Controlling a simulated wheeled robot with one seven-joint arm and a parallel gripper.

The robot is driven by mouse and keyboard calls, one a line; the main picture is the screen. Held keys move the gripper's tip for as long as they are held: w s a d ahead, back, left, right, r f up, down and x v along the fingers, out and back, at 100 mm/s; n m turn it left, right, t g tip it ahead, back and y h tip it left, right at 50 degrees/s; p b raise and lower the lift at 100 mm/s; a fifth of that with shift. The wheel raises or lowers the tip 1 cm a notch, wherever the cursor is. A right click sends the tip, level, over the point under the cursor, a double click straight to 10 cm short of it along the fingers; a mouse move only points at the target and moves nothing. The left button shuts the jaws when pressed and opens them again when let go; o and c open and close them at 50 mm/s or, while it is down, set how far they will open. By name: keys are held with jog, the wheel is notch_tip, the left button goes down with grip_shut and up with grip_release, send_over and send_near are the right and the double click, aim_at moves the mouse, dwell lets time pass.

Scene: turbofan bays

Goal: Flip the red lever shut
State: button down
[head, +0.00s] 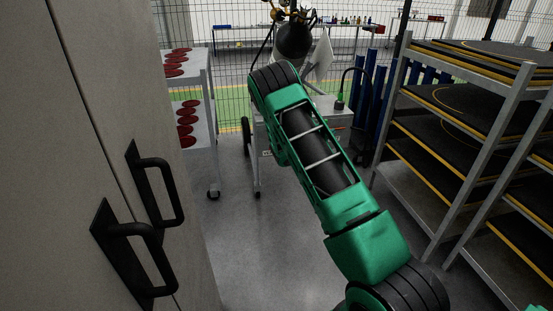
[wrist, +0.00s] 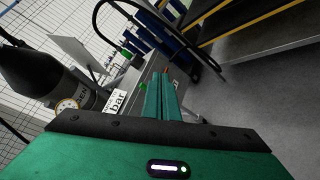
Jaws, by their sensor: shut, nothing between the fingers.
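My gripper (wrist: 163,97) shows in the wrist view with its two green fingers together and nothing between them. A small reddish bit (wrist: 167,70) shows just past the fingertips at the edge of a grey cart; it may be the red lever, but it is too small and too covered to tell its position or whether the fingers touch it. The grey cart (wrist: 150,70) lies beyond the fingers. In the head view the cart (head: 330,104) stands past my green arm, which hides my gripper and much of the cart.
A dark gas cylinder (wrist: 32,72) with a gauge (wrist: 66,104) stands left of the fingers. A black hose (wrist: 97,22) arches over the cart. Blue posts (head: 376,90) and a shelf rack (head: 470,130) stand right. A cabinet (head: 90,150) and a trolley with red discs (head: 201,100) stand left.

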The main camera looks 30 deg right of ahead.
jog(key=w+a+f+n+t+y, duration=0.4)
jog(key=a+f+n, duration=0.5)
jog(key=f, duration=0.3)
jog(key=w+a+f+n+t+y, duration=0.5)
jog(key=a+f+n, duration=0.4)
jog(key=f+n, duration=0.2)
jog(key=shift+w+a+f+n+t, duration=0.25)
jog(key=shift+w+f+n+t, duration=0.15)
jog(key=shift+w+f+t, duration=0.3)
jog(key=shift+w+r, duration=0.15)
jog(key=shift+w, duration=0.05)
jog(key=w+d+r, duration=0.3)
jog(key=w+r, duration=0.1)
jog(key=w, duration=0.6)
jog(key=shift+r, duration=0.2)
